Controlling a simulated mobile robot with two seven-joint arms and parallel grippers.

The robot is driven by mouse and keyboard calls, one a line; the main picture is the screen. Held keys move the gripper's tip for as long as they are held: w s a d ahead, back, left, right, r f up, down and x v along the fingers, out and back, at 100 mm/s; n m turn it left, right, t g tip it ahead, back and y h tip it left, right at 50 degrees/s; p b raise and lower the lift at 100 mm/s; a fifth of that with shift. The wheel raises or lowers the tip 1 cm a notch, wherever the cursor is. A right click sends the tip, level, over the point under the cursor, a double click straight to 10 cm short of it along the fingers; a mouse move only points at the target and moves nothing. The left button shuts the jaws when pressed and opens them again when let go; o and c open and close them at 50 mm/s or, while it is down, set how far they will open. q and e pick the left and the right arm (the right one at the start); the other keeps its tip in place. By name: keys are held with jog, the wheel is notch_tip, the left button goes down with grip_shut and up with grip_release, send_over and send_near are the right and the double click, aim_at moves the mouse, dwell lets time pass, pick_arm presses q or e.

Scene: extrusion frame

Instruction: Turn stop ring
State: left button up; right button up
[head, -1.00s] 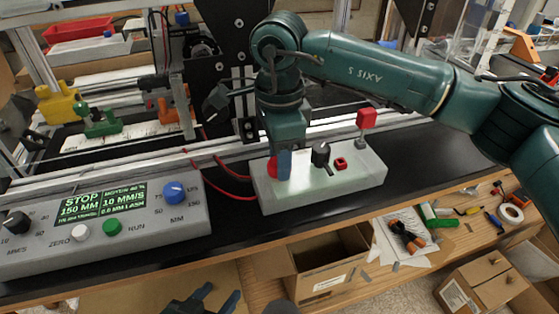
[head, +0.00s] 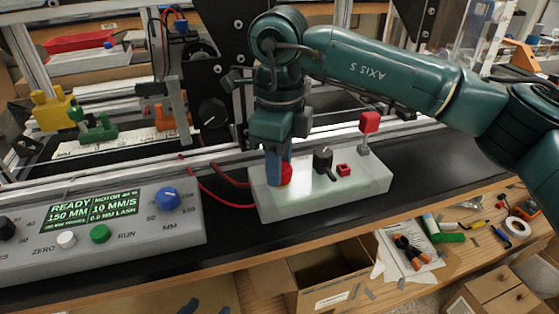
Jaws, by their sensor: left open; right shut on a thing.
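The red stop knob (head: 286,173) sits at the left end of a pale control box (head: 325,200). My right gripper (head: 279,168) reaches down over it and is shut on it, with a blue finger at its left side. The finger and gripper body hide part of the knob and any ring around it. My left gripper (head: 208,307) is open at the bottom edge, mostly cut off, and apart from the boxes. The display (head: 92,212) on the grey console reads READY, 150 MM, 10 MM/S.
The pale box also carries a black selector (head: 323,158), a small red button (head: 343,169) and a red-topped post (head: 369,122). The grey console (head: 130,240) has a blue dial (head: 167,199) and a green button (head: 99,233).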

pick_arm(q)
jog(key=shift+s, duration=0.1)
dwell(0.3)
pick_arm(e)
jog(key=o, duration=1)
pick_arm(q)
jog(key=shift+d+f, duration=0.1)
jog(key=shift+d+p, duration=0.15)
jog(key=shift+p, duration=0.3)
pick_arm(e)
notch_tip(320, 180, up, 13)
